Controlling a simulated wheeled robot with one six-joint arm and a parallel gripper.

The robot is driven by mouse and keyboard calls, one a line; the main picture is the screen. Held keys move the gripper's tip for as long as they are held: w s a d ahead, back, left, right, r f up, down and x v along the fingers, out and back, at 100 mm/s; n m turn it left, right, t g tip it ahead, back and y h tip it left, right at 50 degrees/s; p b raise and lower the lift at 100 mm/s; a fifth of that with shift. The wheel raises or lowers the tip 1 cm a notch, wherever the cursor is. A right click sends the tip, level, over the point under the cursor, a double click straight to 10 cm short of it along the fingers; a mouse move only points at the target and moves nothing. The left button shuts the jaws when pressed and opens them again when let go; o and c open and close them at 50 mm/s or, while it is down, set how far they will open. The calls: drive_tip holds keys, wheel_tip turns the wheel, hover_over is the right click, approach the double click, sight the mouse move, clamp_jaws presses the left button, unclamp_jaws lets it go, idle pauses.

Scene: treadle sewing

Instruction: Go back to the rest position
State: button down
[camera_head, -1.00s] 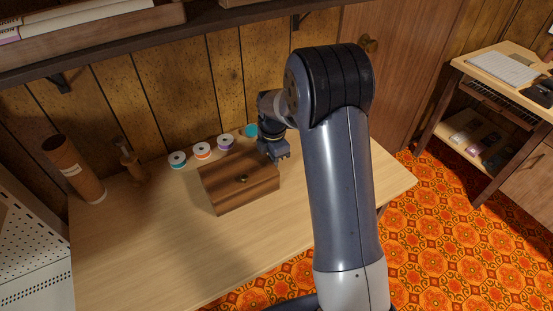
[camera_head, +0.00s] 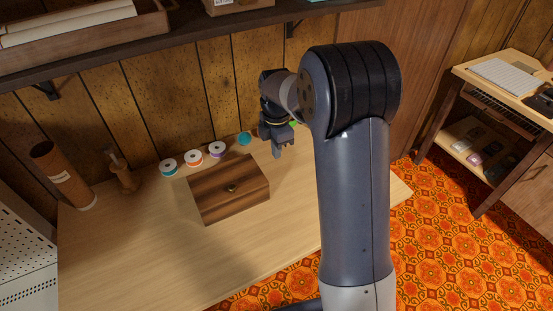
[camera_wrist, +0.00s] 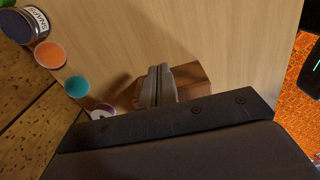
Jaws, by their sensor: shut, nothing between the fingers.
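My gripper (camera_head: 277,150) is raised above the right part of the table, just right of the wooden box, and holds nothing. In the wrist view the two fingers (camera_wrist: 158,84) are together, with no gap showing. The closed brown wooden box (camera_head: 229,187) with a small round knob sits on the light wood table (camera_head: 130,245). Part of the box also shows behind the fingers in the wrist view (camera_wrist: 190,80). My arm hides the right part of the table in the head view.
Several thread spools, including one with an orange top (camera_head: 194,158), line the back of the table. A cardboard tube (camera_head: 63,176) and a wooden piece (camera_head: 122,172) stand at the back left. A shelf (camera_head: 200,38) overhangs the back. The table's front left is clear.

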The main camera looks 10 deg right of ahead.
drive_tip(key=shift+r, duration=1.6)
drive_tip(key=shift+f, duration=0.1)
